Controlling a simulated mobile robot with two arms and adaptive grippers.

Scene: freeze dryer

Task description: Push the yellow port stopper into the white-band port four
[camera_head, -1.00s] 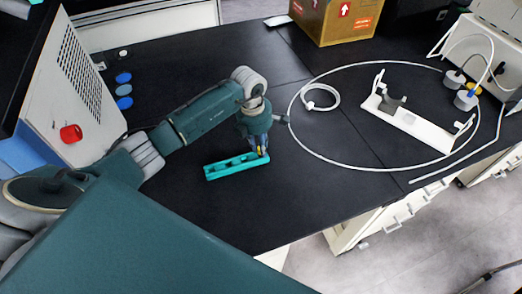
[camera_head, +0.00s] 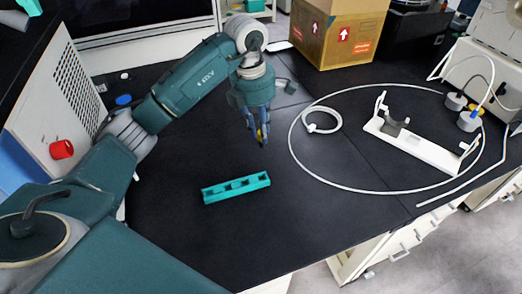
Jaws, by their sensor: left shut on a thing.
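My left gripper (camera_head: 259,136) points down above the black bench and is shut on the small yellow stopper (camera_head: 259,134). Only a bit of yellow shows between its dark fingers. The teal slotted rack (camera_head: 236,188) lies on the bench just below and in front of the gripper, apart from it. I cannot make out a white-band port four in this view. My right gripper is not in view.
A white-panelled machine with a red knob (camera_head: 61,149) stands at the left. A blue cap (camera_head: 123,100) lies by it. A cardboard box (camera_head: 338,32) stands at the back. A white tube loop (camera_head: 291,150) and a white stand (camera_head: 415,145) occupy the right. The bench's front middle is clear.

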